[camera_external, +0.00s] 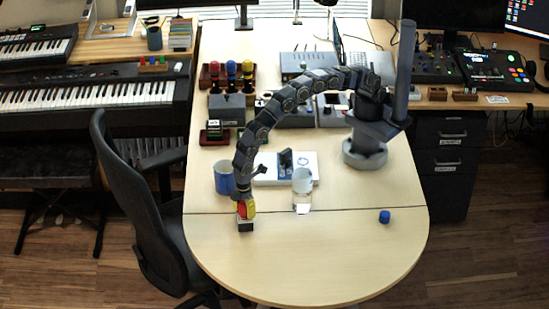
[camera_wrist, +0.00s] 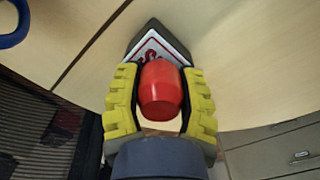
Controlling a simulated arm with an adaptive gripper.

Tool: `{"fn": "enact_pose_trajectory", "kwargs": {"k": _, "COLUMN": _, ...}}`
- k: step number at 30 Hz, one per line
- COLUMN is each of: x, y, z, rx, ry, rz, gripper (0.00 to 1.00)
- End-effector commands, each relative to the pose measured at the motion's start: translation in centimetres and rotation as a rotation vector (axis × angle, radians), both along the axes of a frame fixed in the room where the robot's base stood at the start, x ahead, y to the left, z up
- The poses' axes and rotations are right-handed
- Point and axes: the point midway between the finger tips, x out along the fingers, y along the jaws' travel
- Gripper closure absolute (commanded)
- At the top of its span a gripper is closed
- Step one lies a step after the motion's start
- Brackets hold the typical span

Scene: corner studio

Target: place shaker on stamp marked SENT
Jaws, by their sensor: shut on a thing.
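The red shaker (camera_wrist: 161,90) is between the yellow fingers of my gripper (camera_wrist: 161,98), which is shut on it. It also shows as a small red patch in the external view (camera_external: 241,210), at the lower end of my arm. The stamp (camera_wrist: 153,36) has a dark edge and a white face with red marks, partly hidden behind the shaker. In the external view the stamp (camera_external: 245,227) is a small dark and white block directly below my gripper (camera_external: 245,209). I cannot tell whether the shaker touches the stamp. The lettering is not readable.
A blue mug (camera_external: 224,178) stands just behind my gripper, with a clear glass (camera_external: 302,195) to the right. A small blue cylinder (camera_external: 384,216) sits farther right. An office chair (camera_external: 140,190) is at the left edge. The front of the table (camera_external: 320,260) is clear.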

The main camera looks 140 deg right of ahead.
Motion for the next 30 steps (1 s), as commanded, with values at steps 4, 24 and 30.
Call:
{"fn": "enact_pose_trajectory", "kwargs": {"k": 4, "x": 0.0, "y": 0.0, "z": 0.0, "rx": 0.0, "ry": 0.0, "rz": 0.0, "gripper": 0.93}}
{"fn": "enact_pose_trajectory", "kwargs": {"k": 24, "x": 0.0, "y": 0.0, "z": 0.7, "rx": 0.0, "ry": 0.0, "rz": 0.0, "gripper": 0.34}}
{"fn": "enact_pose_trajectory", "kwargs": {"k": 30, "x": 0.1, "y": -0.1, "z": 3.9, "rx": -0.001, "ry": -0.004, "rz": 0.0, "gripper": 0.34}}
